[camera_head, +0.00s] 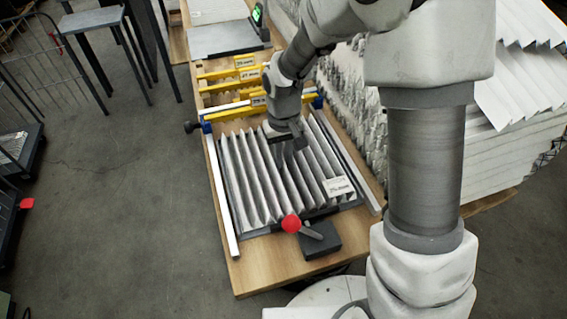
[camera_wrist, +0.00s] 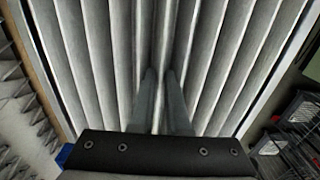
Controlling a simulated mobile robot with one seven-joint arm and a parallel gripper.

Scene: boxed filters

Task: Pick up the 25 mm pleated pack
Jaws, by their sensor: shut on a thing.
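The pleated pack (camera_head: 312,185), grey-white with deep parallel folds, lies in a dark frame on the wooden bench. A small white label (camera_head: 338,186) sits on its near right corner. My gripper (camera_head: 297,140) is over the far part of the pack, pointing down into the folds. In the wrist view the pleats (camera_wrist: 225,50) fill most of the picture, and my gripper (camera_wrist: 160,85) has its two fingers close together around one pleat near the middle. My gripper is shut on the pack. The fingertips are partly hidden among the folds in the head view.
White rails (camera_head: 222,200) run along the pack's sides. A red-knobbed clamp (camera_head: 291,223) on a dark block stands at the near edge. Yellow labelled gauges (camera_head: 235,75) lie beyond. Stacked pleated filters (camera_head: 525,150) stand at right.

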